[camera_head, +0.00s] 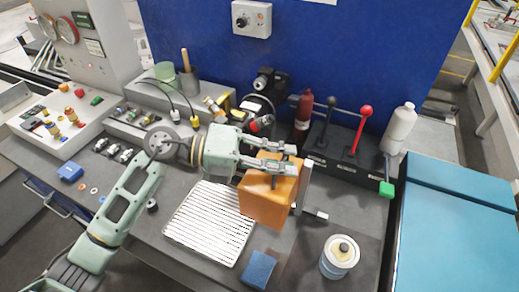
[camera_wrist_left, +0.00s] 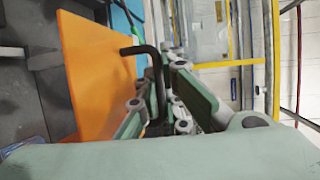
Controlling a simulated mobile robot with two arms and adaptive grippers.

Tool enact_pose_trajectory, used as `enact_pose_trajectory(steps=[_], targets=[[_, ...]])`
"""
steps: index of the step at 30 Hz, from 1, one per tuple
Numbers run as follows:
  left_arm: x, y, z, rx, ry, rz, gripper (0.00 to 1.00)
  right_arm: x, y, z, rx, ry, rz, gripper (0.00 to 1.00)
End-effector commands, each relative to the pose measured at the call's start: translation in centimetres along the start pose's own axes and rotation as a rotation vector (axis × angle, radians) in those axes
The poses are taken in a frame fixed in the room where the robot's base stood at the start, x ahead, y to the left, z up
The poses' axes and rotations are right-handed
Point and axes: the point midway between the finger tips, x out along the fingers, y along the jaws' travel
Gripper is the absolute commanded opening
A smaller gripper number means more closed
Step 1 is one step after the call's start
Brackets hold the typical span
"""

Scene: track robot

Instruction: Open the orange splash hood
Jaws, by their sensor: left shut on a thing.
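The orange splash hood (camera_head: 264,207) stands on the grey bench, right of the ribbed white tray. In the left wrist view its orange panel (camera_wrist_left: 95,75) fills the left part, with a bent black handle (camera_wrist_left: 152,62) standing out from it. My left gripper (camera_head: 286,158) reaches from the left over the top of the hood. Its fingers (camera_wrist_left: 165,110) are shut on the black handle, which lies between them. What is under or inside the hood is hidden. My right gripper is in neither view.
A ribbed white tray (camera_head: 211,223) lies left of the hood. A blue sponge (camera_head: 259,270) and a round can (camera_head: 339,257) stand in front. A lever block with a red-knobbed lever (camera_head: 361,130) and a white bottle (camera_head: 399,128) stand behind right.

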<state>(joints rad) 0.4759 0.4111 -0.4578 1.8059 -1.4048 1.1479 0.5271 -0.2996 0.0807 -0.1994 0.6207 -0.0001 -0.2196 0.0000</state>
Motion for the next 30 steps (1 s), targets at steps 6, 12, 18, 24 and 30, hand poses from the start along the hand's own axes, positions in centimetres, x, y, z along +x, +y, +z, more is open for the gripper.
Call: enact_pose_trajectory(steps=[6, 12, 18, 24, 30], targets=[[1.2, 0.21, -0.71, -0.011, 0.008, 0.007, 0.0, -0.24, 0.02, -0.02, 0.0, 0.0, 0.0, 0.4], [1.23, 0.27, -0.73, -0.011, 0.009, 0.008, 0.0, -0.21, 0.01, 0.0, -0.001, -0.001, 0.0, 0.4], [1.2, 0.27, -0.7, -0.011, 0.008, 0.008, 0.15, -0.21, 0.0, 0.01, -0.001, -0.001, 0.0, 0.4], [1.15, 0.07, -0.59, -0.006, 0.005, 0.005, 0.25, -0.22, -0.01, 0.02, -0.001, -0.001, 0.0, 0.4], [1.09, -0.06, -0.53, -0.003, 0.003, 0.003, 0.25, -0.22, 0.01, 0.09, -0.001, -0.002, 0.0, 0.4]])
